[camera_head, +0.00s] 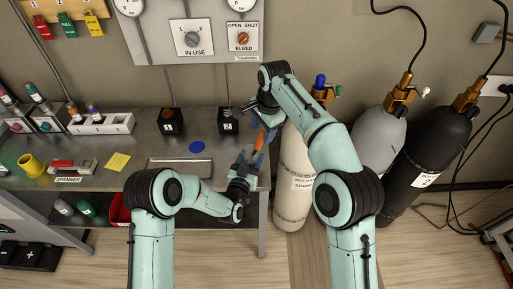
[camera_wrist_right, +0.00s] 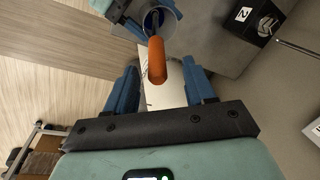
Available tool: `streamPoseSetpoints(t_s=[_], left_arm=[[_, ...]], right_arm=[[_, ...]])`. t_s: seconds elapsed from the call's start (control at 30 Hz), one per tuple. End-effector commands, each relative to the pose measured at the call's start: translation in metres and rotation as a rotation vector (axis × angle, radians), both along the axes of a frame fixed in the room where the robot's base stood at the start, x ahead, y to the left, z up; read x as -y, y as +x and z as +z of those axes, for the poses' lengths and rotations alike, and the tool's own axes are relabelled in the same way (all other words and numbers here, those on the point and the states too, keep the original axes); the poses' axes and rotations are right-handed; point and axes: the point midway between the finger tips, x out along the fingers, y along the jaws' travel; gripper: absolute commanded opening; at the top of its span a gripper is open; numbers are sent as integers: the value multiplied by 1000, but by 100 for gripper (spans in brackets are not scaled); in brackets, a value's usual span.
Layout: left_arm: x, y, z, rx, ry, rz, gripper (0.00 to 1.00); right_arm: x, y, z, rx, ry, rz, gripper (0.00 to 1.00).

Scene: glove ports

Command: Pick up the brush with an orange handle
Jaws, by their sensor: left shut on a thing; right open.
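The brush's orange handle (camera_head: 260,139) stands up near the bench's right end. In the right wrist view the orange handle (camera_wrist_right: 157,62) points toward me, and its far end runs into a round-mouthed grey container (camera_wrist_right: 176,20). My left gripper (camera_head: 247,160) is below the handle and shut on what looks like this container; its fingers are partly hidden. The bristles are hidden.
A white gas cylinder (camera_head: 294,195) stands close to the right of the bench (camera_head: 150,147), with a grey one (camera_head: 378,140) and a black one (camera_head: 432,145) beyond. Dark blocks (camera_head: 228,122) stand behind. A tray (camera_head: 180,168) lies left of my left gripper.

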Motion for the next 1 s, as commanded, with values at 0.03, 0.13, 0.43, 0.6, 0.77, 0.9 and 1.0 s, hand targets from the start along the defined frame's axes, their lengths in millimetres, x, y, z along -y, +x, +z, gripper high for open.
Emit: streamPoseSetpoints(t_s=[0.03,0.13,0.43,0.6,0.77,0.9,1.0], left_arm=[[0,0,0,1,0,0,27],[0,0,0,0,0,0,27],[0,0,0,1,0,0,27],[0,0,0,0,0,0,27],[0,0,0,0,0,0,27],[0,0,0,0,0,0,27],[0,0,0,0,0,0,27]], right_arm=[[0,1,-4,0,0,0,54],[-1,1,-10,-1,0,1,54],[-4,4,-51,-1,-1,0,54],[-6,6,-61,0,0,0,54],[-5,6,-60,1,1,0,54],[-5,6,-60,1,1,0,15],[-5,6,-60,1,1,0,0]])
